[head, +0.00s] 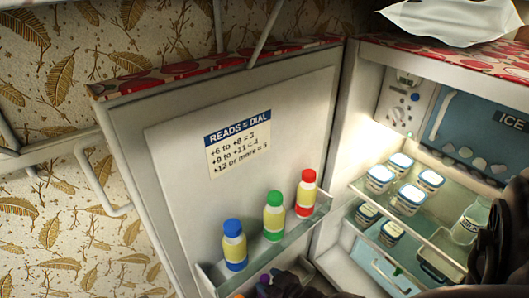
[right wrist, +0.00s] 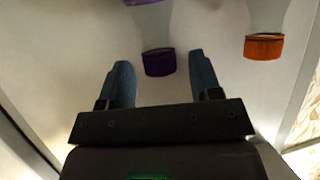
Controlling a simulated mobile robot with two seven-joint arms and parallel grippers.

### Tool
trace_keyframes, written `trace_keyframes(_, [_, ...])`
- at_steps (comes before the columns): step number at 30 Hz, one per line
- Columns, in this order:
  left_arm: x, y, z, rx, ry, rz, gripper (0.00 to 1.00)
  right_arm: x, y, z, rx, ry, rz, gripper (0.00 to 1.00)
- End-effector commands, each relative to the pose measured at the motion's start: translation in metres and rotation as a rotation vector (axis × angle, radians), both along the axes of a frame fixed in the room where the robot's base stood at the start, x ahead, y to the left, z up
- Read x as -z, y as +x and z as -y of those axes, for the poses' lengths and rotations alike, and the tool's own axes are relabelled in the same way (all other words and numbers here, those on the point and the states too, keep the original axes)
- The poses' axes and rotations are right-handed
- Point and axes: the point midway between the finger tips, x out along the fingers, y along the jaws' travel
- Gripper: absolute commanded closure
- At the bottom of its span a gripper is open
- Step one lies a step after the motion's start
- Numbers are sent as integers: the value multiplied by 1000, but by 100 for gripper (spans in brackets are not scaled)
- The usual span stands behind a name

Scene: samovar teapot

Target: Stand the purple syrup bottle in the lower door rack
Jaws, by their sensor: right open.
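The purple syrup bottle shows in the right wrist view as a purple cap (right wrist: 159,62) with a pale body beyond it; its purple top also shows in the head view (head: 265,279) at the bottom edge. My right gripper (right wrist: 158,68) is open, and the cap appears between its fingertips; I cannot tell the depth gap. In the head view my right gripper (head: 288,284) is dark and partly cut off beside the purple top. The lower door rack is cut off below the head view, so what the bottle stands on is hidden. My left gripper is not in view.
An orange-capped bottle (right wrist: 263,46) stands close beside the purple one. The upper door rack (head: 325,205) holds bottles with blue (head: 234,245), green (head: 274,215) and red (head: 307,192) caps. The open fridge door (head: 175,150) and shelves of jars (head: 410,198) flank the arm.

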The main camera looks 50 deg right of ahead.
Motion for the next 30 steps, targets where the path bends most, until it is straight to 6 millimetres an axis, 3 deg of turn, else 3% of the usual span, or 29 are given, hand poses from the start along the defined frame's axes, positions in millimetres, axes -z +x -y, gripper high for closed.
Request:
trace_keyframes(3, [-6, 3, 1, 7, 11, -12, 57, -15, -16, 0, 0, 1, 8, 42])
trace_keyframes(15, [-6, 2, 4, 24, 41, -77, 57, -36, -66, -2, 0, 0, 4, 42])
trace_keyframes(30, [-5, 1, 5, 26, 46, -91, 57, -37, -76, -2, 0, 0, 0, 42])
